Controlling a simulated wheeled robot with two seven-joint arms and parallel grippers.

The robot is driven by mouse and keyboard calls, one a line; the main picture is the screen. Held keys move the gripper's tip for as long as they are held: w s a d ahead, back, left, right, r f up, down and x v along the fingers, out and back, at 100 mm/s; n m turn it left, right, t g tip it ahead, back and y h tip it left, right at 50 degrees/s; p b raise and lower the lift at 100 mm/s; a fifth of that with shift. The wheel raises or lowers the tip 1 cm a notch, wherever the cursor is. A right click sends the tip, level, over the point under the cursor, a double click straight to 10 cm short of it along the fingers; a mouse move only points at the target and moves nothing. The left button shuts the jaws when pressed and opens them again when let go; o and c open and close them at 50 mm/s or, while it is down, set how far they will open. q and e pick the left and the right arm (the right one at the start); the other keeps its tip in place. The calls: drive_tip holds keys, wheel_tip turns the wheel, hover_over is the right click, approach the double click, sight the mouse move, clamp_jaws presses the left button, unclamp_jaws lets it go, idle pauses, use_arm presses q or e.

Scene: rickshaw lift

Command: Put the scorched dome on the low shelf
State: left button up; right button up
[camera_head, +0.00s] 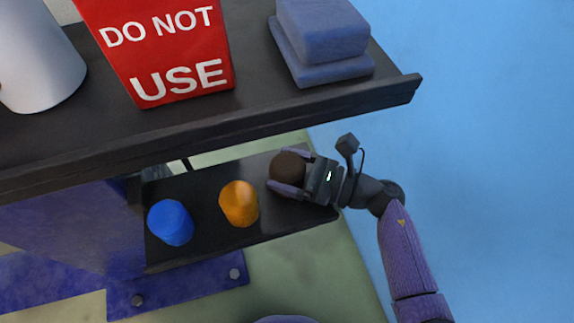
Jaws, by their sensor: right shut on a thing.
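The scorched dome (288,168) is a dark brown rounded thing at the right end of the low shelf (205,177). My right gripper (287,176) comes in from the right with its fingers on either side of the dome, shut on it. The dome is over the dark shelf surface; I cannot tell whether its underside touches the shelf. The gripper fingers hide part of its sides. My left gripper is not in view.
A blue cylinder (171,223) and an orange rounded piece (239,204) stand on the low shelf left of the dome. Above is an upper shelf (300,107) with a red "DO NOT USE" sign (165,45), a blue-grey block (322,32) and a white cylinder (35,60).

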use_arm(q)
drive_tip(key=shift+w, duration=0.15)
use_arm(e)
drive_tip(key=o, duration=1)
drive_tip(key=p+v, duration=0.2)
drive_tip(key=v, duration=0.4)
drive_tip(key=shift+d+r, duration=0.15)
drive_tip(key=shift+d, duration=0.05)
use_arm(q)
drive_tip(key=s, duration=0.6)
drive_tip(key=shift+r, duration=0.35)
use_arm(e)
drive_tip(key=shift+s+d, duration=0.25)
drive_tip(key=shift+d, duration=0.25)
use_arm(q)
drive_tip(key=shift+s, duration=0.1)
